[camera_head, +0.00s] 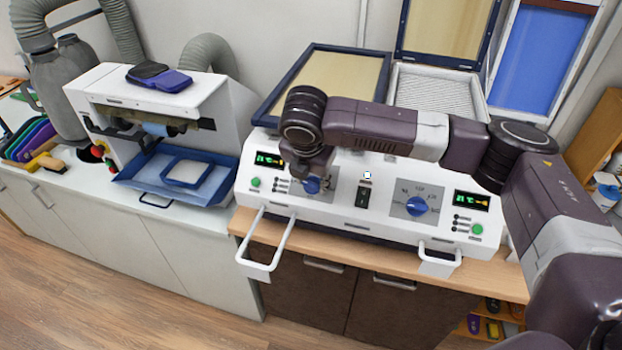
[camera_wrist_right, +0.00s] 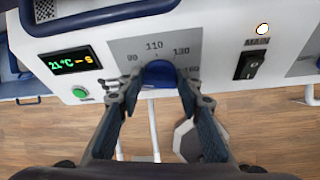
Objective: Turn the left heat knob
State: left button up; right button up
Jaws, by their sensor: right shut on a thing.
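The left heat knob (camera_head: 312,186) is blue and sits on a grey dial plate on the white machine's front panel. It also shows in the right wrist view (camera_wrist_right: 158,73), with dial marks such as 90, 110 and 130 around it. My right gripper (camera_head: 316,172) reaches down to this knob from above. In the right wrist view its two fingers (camera_wrist_right: 159,88) close on the knob's two sides. The knob's pointer is hidden, so its setting cannot be read. My left gripper is in neither view.
The right heat knob (camera_head: 416,206) and the main switch (camera_head: 362,196) are on the same panel. The left display (camera_wrist_right: 75,60) reads 21 °C. White handles (camera_head: 262,262) stick out in front. A blue tray machine (camera_head: 170,130) stands to the left.

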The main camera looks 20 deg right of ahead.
jog(key=m, duration=0.2)
jog(key=m+t, duration=0.1)
jog(key=m, duration=0.1)
jog(key=shift+s+d+f+y, duration=0.1)
jog(key=shift+s+d+y, duration=0.1)
jog(key=shift+y, duration=0.2)
jog(key=m+t, duration=0.1)
jog(key=m, duration=0.2)
jog(key=shift+s+f, duration=0.1)
jog(key=shift+s, duration=0.05)
jog(key=m+t, duration=0.1)
jog(key=m, duration=0.2)
jog(key=shift+s+f+m+t, duration=0.1)
jog(key=shift+m+t, duration=0.2)
jog(key=shift+m, duration=0.1)
jog(key=shift+s+m+t, duration=0.1)
jog(key=shift+m+t, duration=0.5)
jog(key=shift+m, duration=1.1)
jog(key=o, duration=1.2)
jog(key=shift+a, duration=0.1)
jog(key=shift+c, duration=0.2)
jog(key=d+v, duration=0.1)
jog(key=v, duration=1.1)
jog(key=shift+a, duration=0.5)
